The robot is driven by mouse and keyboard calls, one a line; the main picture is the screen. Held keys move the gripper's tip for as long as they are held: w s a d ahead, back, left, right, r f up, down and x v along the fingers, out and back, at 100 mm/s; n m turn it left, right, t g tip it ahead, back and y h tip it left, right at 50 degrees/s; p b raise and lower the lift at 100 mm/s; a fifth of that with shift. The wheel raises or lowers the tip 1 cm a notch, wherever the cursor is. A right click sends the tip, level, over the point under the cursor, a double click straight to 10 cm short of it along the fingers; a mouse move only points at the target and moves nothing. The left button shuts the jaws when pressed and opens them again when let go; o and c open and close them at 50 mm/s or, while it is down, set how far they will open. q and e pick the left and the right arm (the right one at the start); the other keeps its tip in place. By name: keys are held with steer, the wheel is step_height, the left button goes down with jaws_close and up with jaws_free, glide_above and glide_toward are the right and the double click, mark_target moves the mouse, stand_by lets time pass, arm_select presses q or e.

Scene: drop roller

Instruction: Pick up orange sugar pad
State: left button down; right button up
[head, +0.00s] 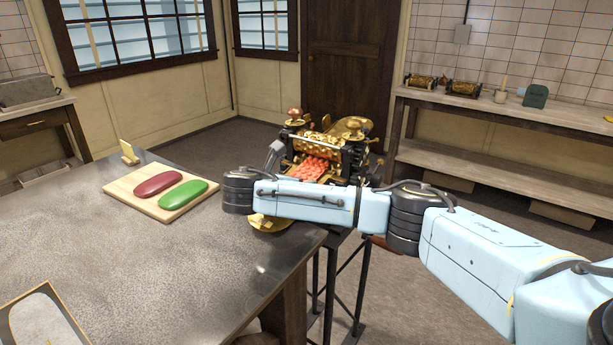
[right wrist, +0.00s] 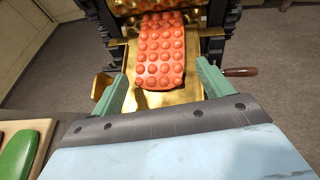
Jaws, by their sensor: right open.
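The orange sugar pad (head: 310,169) is a bumpy orange-red sheet coming out of the brass roller machine (head: 335,150). In the right wrist view the pad (right wrist: 162,52) lies on the machine's brass chute (right wrist: 195,90), its near end rounded. My right gripper (right wrist: 160,82) is open, with one green finger on each side of the pad's near end; I cannot tell whether they touch it. In the head view my right arm hides the gripper's tips and the lower chute. My left gripper is not in view.
A wooden board (head: 146,206) with a red pad (head: 158,184) and a green pad (head: 183,194) lies on the grey table (head: 190,260). A crank handle (right wrist: 240,72) sticks out right of the machine. A framed tray (head: 42,318) sits at the table's near left. The table's middle is clear.

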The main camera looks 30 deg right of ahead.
mark_target(307, 173)
steer(key=x, duration=0.3)
steer(key=shift+f, duration=0.2)
steer(key=c, duration=1)
